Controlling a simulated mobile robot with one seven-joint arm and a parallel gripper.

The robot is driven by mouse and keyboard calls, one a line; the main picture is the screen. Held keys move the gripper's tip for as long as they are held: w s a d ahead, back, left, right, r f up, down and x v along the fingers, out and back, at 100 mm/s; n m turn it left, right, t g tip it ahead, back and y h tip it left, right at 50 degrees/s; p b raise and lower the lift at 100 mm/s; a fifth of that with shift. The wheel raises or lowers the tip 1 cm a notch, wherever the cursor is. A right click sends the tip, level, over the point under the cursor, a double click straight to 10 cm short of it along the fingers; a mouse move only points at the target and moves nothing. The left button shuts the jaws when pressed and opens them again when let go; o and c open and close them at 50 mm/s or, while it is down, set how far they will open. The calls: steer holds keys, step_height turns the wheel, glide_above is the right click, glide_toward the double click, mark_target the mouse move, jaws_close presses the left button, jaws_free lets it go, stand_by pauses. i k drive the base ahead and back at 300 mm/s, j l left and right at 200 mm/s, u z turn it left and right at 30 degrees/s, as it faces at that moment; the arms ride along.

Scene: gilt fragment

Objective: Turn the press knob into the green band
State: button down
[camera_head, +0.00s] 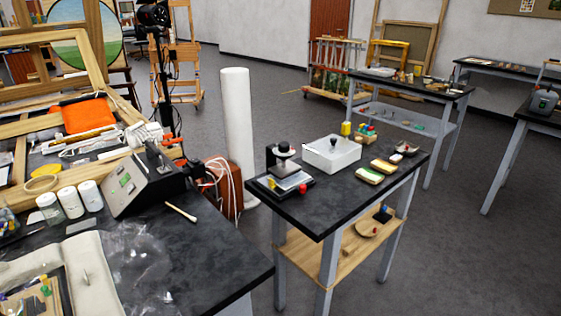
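A small dark press-like device (276,160) stands on the black table in the middle, with a round dark-and-light top part (284,149) that may be its knob. A pale plate lies at its foot, with a small red piece (302,188) by its right front edge. I cannot tell which part is the press knob, and I cannot make out a green band or any pointer. My gripper is not in view.
A tall white roll (235,130) stands between. The floor right of the middle table is clear.

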mark_target(283, 146)
steer(key=i+l, duration=0.2)
steer(key=l, duration=0.15)
steer(key=i+l, duration=0.2)
steer(key=l, duration=0.15)
steer(key=i+l+u, duration=0.1)
steer(key=l, duration=0.25)
steer(key=i+l, duration=0.4)
steer(key=l, duration=0.3)
